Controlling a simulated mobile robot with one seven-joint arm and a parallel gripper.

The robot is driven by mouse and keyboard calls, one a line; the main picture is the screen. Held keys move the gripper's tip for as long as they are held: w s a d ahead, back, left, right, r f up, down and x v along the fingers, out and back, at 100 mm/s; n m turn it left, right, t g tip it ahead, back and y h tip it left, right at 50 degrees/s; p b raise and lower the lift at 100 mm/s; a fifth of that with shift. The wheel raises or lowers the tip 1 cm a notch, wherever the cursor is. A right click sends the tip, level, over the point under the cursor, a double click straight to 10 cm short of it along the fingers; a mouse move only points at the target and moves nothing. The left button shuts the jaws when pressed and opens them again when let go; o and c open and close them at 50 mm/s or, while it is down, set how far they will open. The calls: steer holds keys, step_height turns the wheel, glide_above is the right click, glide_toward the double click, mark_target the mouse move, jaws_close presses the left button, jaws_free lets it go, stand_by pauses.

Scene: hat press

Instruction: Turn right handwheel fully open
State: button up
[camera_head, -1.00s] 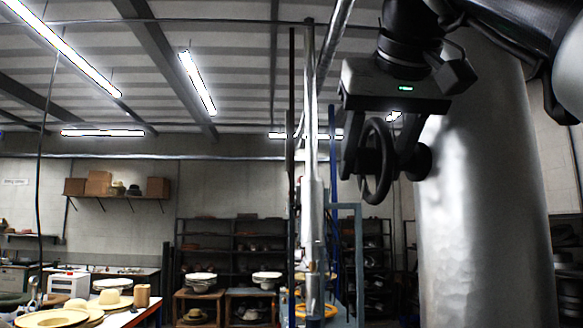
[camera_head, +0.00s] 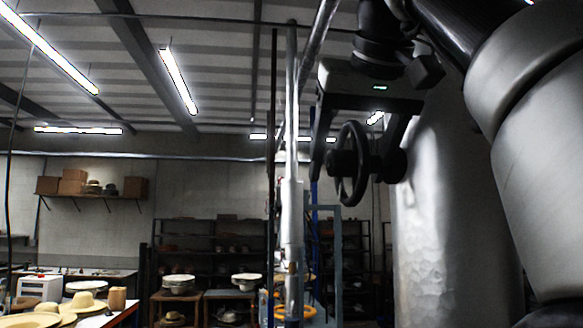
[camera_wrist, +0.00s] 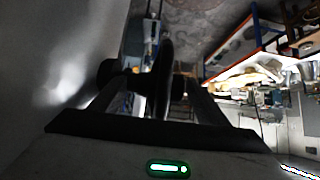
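The dark handwheel (camera_head: 361,152) sits on a short shaft at the left side of a large metal cylinder (camera_head: 440,210). In the wrist view the wheel (camera_wrist: 164,75) is seen nearly edge-on. My gripper (camera_head: 351,172) points down over the wheel from above, with one finger on each side of the rim. The fingers are spread, with a visible gap between each finger and the rim in the wrist view (camera_wrist: 152,85). The right finger overlaps the shaft in the head view; I cannot tell whether it touches. The cylinder hides whatever lies behind it.
A vertical metal pipe (camera_head: 292,190) stands left of the wheel, beside a blue frame (camera_head: 335,250). Shelves (camera_head: 210,240) line the back wall. A table with straw hats (camera_head: 85,303) stands at lower left. The air between pipe and wheel is narrow.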

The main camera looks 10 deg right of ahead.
steer(key=shift+s+r, duration=0.35)
steer(key=s+b, duration=0.2)
steer(key=s, duration=1)
steer(key=shift+s, duration=0.15)
steer(key=s+t+b, duration=0.4)
steer(key=t, duration=0.4)
steer(key=w, duration=0.5)
steer(key=w+p, duration=0.1)
steer(key=w, duration=0.5)
steer(key=w+p, duration=0.1)
steer(key=w, duration=0.5)
steer(key=shift+f, duration=0.4)
steer(key=shift+c, duration=0.2)
